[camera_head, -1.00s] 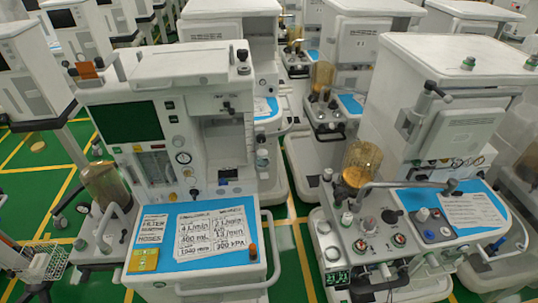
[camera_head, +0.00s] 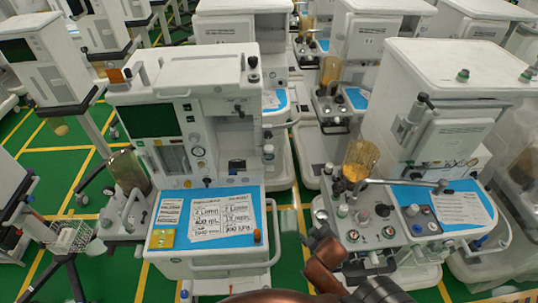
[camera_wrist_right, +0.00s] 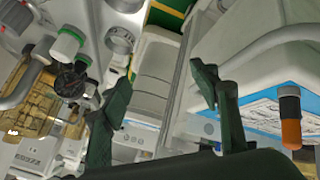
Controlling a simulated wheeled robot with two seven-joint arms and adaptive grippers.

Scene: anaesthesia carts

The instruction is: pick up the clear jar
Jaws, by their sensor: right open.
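A clear, amber-tinted jar (camera_head: 361,160) stands upright on the right cart, behind its knobs. A second clear jar (camera_head: 127,172), darker and tilted, is at the left side of the left cart. The frames do not tell which one the task names. In the right wrist view a clear jar with yellowish contents (camera_wrist_right: 30,95) is at the left edge, partly cut off. My right gripper (camera_wrist_right: 160,88) is open and empty, its dark fingers spread over the gap between carts and apart from the jar. In the head view only my right arm shows at the bottom; my left gripper is out of view.
The left cart (camera_head: 205,262) has a blue worktop with cards, and an orange-black knob (camera_wrist_right: 290,115) at its corner. The right cart has several knobs and a metal tube (camera_head: 405,183) near the jar. Green floor (camera_head: 290,250) shows between them. More carts stand behind.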

